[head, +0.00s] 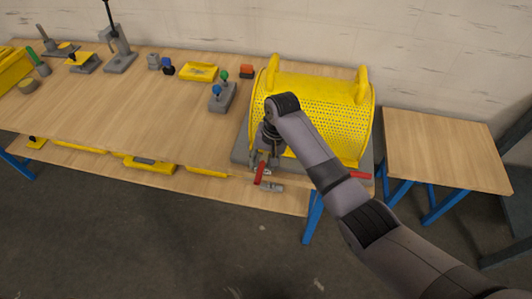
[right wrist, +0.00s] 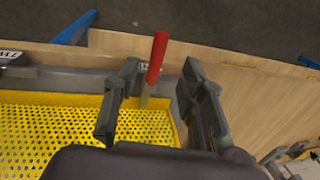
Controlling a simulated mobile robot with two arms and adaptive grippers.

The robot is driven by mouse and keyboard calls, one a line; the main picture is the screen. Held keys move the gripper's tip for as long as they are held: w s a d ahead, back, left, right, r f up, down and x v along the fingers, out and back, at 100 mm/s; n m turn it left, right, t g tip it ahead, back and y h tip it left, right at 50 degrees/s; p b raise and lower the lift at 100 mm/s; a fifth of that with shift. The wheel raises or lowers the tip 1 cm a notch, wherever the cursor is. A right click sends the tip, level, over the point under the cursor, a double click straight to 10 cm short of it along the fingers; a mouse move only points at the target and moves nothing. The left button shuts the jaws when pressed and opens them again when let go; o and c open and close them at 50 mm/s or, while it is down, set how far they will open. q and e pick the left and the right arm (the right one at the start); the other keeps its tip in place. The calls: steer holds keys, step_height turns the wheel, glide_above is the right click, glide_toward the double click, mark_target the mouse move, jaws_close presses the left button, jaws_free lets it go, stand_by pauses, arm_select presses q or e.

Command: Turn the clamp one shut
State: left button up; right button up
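A yellow perforated guard (head: 330,105) stands on a grey base at the right end of the bench. A clamp with a red handle (head: 261,173) is at its front left corner, and a second red handle (head: 360,175) lies along the front right. My right gripper (head: 263,160) points down at the front left clamp. In the right wrist view my right gripper (right wrist: 160,75) is open, with the red handle (right wrist: 157,57) between its apart fingers. Contact with either finger cannot be told. The clamp's lower part is partly hidden. My left gripper is not in view.
The wooden bench (head: 110,105) holds a grey block with blue and green knobs (head: 222,95), a yellow tray (head: 199,72) and several small fixtures. A smaller table (head: 440,150) stands to the right. The bench middle is largely clear.

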steer(key=shift+d+r, duration=0.2)
steer(key=shift+r, duration=0.85)
steer(key=shift+d+r, duration=0.2)
steer(key=shift+r, duration=0.85)
